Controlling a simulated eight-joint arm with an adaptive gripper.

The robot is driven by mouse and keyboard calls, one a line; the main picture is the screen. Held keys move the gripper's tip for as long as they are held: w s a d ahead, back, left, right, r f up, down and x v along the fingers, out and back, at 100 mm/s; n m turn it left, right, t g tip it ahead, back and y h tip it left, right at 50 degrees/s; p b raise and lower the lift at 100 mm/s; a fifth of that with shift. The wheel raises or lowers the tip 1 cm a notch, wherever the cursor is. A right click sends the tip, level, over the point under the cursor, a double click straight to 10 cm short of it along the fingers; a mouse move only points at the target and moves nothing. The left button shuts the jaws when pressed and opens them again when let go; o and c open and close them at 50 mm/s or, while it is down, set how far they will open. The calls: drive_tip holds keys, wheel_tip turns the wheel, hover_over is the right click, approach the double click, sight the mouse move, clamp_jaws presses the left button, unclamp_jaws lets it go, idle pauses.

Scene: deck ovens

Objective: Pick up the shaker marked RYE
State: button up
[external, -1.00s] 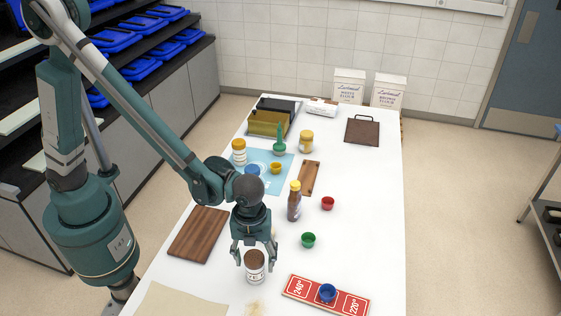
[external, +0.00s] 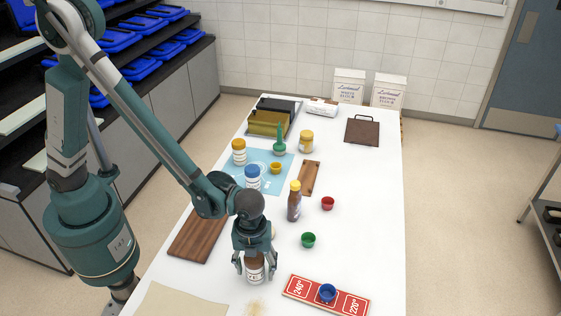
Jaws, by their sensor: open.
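The shaker marked RYE (external: 255,273) stands upright near the front of the white table, with a brown top and a pale label of which only part of the lettering shows. My gripper (external: 255,268) points down over it, with one finger on each side of its upper part. The fingers are open. I cannot tell whether either finger touches the shaker. The top of the shaker is partly hidden by my gripper.
A red board (external: 325,297) with a blue cup (external: 327,292) lies to the right. A green cup (external: 308,240), a brown bottle (external: 294,205) and a wooden board (external: 196,240) are nearby. A blue-capped shaker (external: 253,175) and an orange-capped shaker (external: 239,151) stand farther back.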

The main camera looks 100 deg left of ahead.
idle(0.4)
drive_tip(key=c, duration=1.1)
drive_tip(key=shift+r, duration=0.15)
drive_tip(key=shift+r, duration=4.85)
